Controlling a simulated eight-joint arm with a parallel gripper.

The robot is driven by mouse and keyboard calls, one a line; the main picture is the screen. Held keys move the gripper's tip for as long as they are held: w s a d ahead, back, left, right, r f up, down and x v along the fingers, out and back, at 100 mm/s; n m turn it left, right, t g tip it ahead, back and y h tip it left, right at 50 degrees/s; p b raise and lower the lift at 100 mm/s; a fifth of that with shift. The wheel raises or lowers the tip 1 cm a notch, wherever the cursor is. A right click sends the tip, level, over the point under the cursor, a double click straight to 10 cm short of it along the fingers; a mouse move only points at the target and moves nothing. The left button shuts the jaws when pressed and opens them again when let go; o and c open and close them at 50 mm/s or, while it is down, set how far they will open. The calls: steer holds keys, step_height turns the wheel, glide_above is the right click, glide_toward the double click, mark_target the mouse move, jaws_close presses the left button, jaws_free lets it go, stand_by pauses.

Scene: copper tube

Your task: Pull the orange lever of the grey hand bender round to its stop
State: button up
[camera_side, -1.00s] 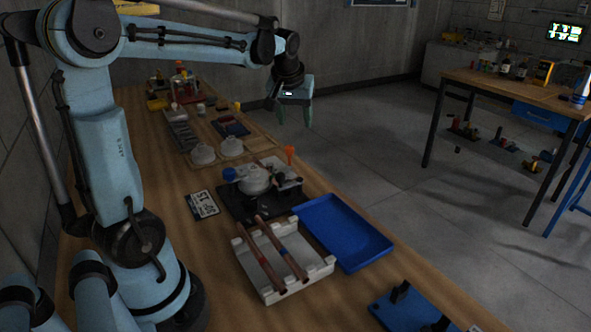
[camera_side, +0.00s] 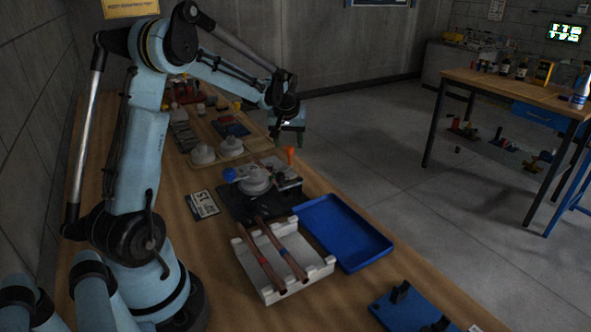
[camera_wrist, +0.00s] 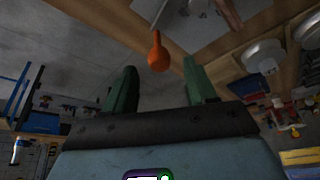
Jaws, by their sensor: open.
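The grey hand bender (camera_side: 254,182) stands on a dark base on the bench. My gripper (camera_side: 287,138) is open and empty, just above and behind the knob in the side view. In the wrist view my gripper's green fingers (camera_wrist: 160,80) are spread to either side of the knob's line, with no contact visible. A blue knob (camera_side: 229,174) sits at the bender's left.
A white rack (camera_side: 283,287) holds copper-coloured tubes in front of the bender. A blue tray (camera_side: 345,232) lies to its right. A label card (camera_side: 203,204) lies left of the bender. White domed parts (camera_side: 203,153) stand behind it. Open floor lies beyond the bench's right edge.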

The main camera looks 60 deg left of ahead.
steer(key=shift+x, duration=0.85)
jaws_close()
